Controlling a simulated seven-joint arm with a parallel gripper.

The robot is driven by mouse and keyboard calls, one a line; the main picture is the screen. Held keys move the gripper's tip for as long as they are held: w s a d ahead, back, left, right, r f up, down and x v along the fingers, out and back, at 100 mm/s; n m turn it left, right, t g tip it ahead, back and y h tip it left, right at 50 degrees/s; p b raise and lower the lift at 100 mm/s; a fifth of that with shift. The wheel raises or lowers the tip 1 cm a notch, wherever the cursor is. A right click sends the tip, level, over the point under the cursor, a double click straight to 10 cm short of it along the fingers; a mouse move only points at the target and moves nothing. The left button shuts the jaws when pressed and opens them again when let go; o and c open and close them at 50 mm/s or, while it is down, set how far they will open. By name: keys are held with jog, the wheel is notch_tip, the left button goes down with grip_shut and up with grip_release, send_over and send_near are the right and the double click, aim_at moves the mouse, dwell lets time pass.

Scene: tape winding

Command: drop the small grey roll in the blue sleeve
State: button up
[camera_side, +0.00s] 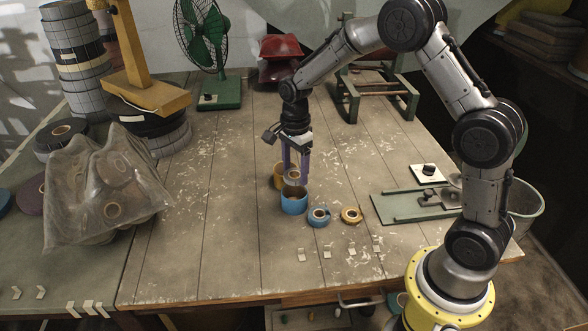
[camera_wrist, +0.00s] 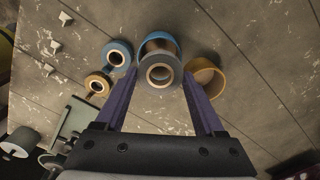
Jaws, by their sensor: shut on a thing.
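My gripper (camera_side: 295,168) has purple fingers and points down above the blue sleeve. It is shut on the small grey roll (camera_wrist: 160,71), which sits between the fingertips in the wrist view. The blue sleeve (camera_side: 293,204) stands on the table below the roll. In the wrist view its blue rim (camera_wrist: 160,36) shows behind the grey roll, which hides most of it. In the side view the grey roll appears above the sleeve's opening, partly hidden by the fingers. I cannot tell whether it is centred over the opening.
A yellow sleeve (camera_side: 279,176) stands close behind the blue one. A blue roll (camera_side: 319,217) and a small yellow roll (camera_side: 352,215) lie to the right. A green fan (camera_side: 205,50) stands at the back, and a plastic-wrapped bundle (camera_side: 105,190) at the left.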

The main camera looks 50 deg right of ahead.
jog(key=shift+f, duration=1.95)
jog(key=o, duration=1.3)
jog(key=shift+r, duration=2.95)
